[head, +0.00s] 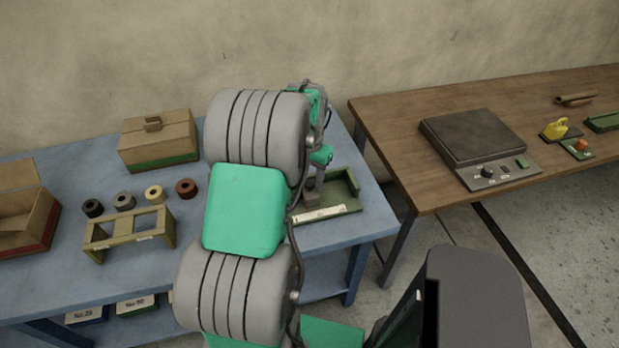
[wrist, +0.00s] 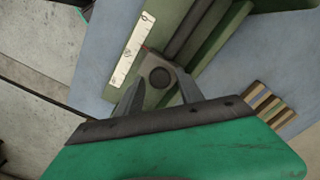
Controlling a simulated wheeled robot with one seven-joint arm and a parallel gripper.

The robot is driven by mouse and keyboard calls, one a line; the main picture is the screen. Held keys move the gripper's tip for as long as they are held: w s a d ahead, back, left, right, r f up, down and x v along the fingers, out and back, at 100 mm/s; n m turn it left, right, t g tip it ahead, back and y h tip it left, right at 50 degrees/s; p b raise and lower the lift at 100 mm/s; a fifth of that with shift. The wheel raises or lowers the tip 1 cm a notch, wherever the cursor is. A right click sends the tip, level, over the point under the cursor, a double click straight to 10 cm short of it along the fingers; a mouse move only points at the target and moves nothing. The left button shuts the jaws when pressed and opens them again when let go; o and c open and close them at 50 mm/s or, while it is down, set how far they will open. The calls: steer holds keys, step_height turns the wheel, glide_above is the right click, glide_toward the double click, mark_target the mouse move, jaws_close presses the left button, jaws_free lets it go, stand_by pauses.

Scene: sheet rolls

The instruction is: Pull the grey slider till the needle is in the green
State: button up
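The green gauge tray (head: 346,190) stands at the right end of the blue table, with a pale scale strip (head: 318,214) along its front. In the wrist view the scale strip (wrist: 132,50) lies left of the grey slider (wrist: 158,95), which has a dark round spot on top. The coloured zones are too small to make out. My gripper (wrist: 160,80) has one finger on each side of the slider, seemingly touching it. In the head view my arm hides most of the gripper.
A wooden stand (head: 130,232) and several small rolls (head: 154,194) are left of my arm. A cardboard box (head: 158,140) is behind them. A scale (head: 474,140) sits on the separate brown table (head: 400,120). A striped block (wrist: 272,108) lies right of my gripper.

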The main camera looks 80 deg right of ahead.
jaws_close()
steer(key=shift+s, duration=0.1)
stand_by(1.0)
